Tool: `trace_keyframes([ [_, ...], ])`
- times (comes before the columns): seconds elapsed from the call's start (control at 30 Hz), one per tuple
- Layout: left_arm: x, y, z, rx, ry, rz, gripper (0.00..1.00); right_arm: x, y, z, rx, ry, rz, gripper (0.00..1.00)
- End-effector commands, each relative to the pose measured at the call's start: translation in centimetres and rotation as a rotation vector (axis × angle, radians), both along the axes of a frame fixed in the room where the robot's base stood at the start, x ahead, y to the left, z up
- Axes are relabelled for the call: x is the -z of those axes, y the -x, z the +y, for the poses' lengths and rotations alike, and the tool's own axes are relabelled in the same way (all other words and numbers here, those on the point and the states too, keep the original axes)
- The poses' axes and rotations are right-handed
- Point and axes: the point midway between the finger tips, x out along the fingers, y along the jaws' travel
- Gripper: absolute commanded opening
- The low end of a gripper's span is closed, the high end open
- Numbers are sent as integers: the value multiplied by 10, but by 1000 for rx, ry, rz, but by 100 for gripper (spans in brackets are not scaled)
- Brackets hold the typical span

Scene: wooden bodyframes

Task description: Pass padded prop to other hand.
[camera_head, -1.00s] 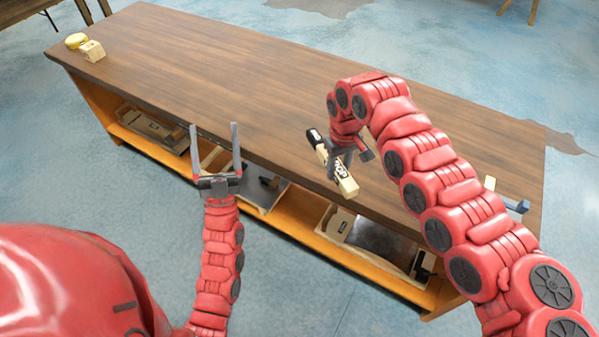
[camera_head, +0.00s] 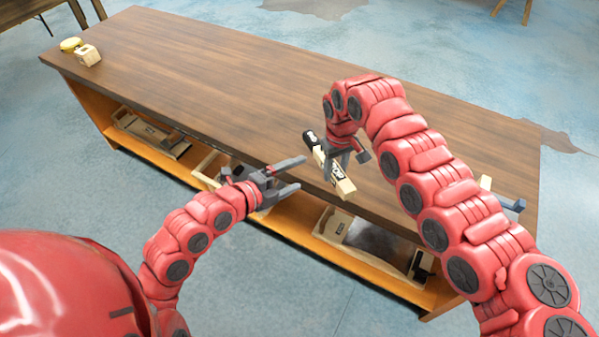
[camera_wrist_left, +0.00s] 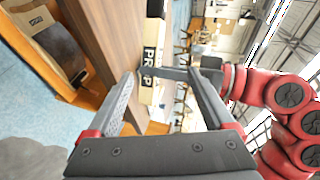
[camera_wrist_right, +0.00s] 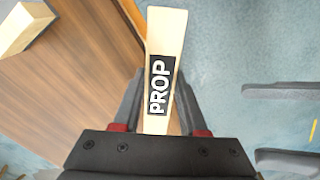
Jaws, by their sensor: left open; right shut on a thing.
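The padded prop (camera_head: 343,184) is a pale wooden bar with a black label and a dark end. My right gripper (camera_head: 334,172) is shut on it and holds it in front of the bench's near edge. The prop, with its "PROP" label, fills the middle of the right wrist view (camera_wrist_right: 163,50), between the fingers of that gripper. My left gripper (camera_head: 300,174) is open and empty, left of the prop and pointing at it, with a small gap.
The long wooden bench (camera_head: 220,80) has a largely clear top. A wooden block (camera_head: 88,55) and a yellow round thing (camera_head: 70,44) sit at its far left corner. A blue-grey tool (camera_head: 512,204) lies at the right end. Trays (camera_head: 340,228) stand on the orange lower shelf.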

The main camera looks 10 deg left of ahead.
Motion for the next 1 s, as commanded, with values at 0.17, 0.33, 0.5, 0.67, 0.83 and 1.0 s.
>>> trace_keyframes([
  [0.17, 6, -8, -9, 15, -11, 6, 87, 0, 0, 0, 0, -1, -1, 0],
  [0.33, 14, -28, -24, 14, -9, 5, 87, 0, 0, 0, 0, -1, -1, 0],
  [0.5, 24, -52, -39, 12, -7, 5, 87, 0, 0, 0, 0, -1, -1, 0],
  [0.67, 33, -72, -53, 11, -6, 7, 87, 0, 0, 0, 0, -1, -1, 0],
  [0.83, 37, -87, -62, 9, -7, 2, 87, 0, 0, 1, -2, -1, 0, 0],
  [1.0, 39, -92, -65, 8, -7, 2, 87, 0, 1, 1, -2, -1, 1, 0],
])
